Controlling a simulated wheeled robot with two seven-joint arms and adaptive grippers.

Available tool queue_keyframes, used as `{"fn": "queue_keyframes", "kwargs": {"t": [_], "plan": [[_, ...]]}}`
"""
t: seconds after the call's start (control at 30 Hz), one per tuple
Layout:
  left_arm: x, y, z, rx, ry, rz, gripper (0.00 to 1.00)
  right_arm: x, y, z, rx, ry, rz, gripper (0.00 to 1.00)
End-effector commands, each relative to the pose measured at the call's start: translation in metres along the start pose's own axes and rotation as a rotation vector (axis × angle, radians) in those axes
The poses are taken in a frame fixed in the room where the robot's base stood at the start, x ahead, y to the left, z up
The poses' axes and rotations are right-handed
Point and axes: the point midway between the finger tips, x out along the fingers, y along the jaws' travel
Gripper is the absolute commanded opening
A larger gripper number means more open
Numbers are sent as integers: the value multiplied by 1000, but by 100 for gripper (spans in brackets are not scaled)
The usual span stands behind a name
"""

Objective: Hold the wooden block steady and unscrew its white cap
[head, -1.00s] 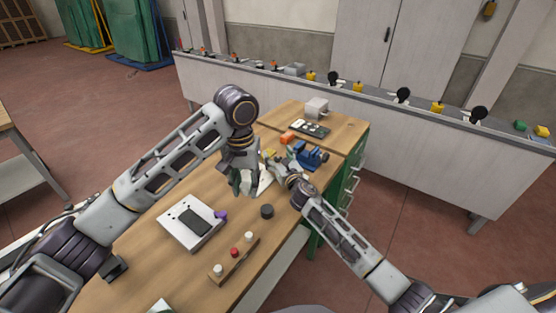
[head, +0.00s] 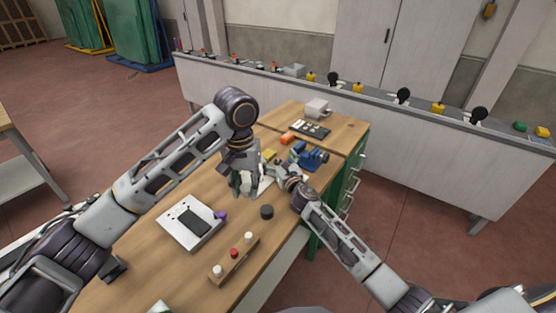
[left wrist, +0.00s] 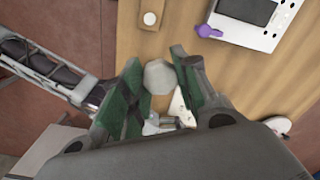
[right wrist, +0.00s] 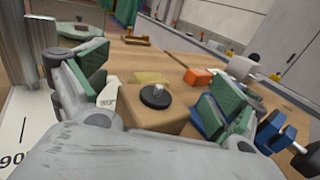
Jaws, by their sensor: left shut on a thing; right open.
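A pale, faceted round piece (left wrist: 159,76), which looks like the white cap, sits between the green pads of my left gripper (left wrist: 158,82). That gripper is shut on it and points down over the bench in the head view (head: 243,186). A brown wooden block (right wrist: 170,119) with a black disc (right wrist: 155,97) and a small silvery stud on top shows in the right wrist view. My right gripper (right wrist: 158,100) is open, its fingers on either side of the block in that view; I cannot tell whether they touch it. The grippers hide the block in the head view.
A wooden strip (head: 226,264) with white and red knobs, a black puck (head: 267,212) and a grey device (head: 180,232) lie on the near bench. A blue vice (head: 309,157) and an orange block (right wrist: 198,77) are beyond the right gripper.

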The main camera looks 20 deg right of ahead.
Motion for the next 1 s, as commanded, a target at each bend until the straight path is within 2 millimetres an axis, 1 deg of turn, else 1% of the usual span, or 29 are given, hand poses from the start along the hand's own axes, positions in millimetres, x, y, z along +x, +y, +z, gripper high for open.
{"fn": "queue_keyframes", "kwargs": {"t": [0.4, 0.67, 1.0], "plan": [[-4, 0, 0, 0, 0, 0, 2, 0, 0, 4, 1, 0, 0, 96], [-2, 0, 0, 0, 0, 0, 2, -19, 0, 2, -1, 1, 0, 96], [0, 0, 0, 0, 0, 0, 2, -51, 0, 2, -1, 1, 0, 96]]}}
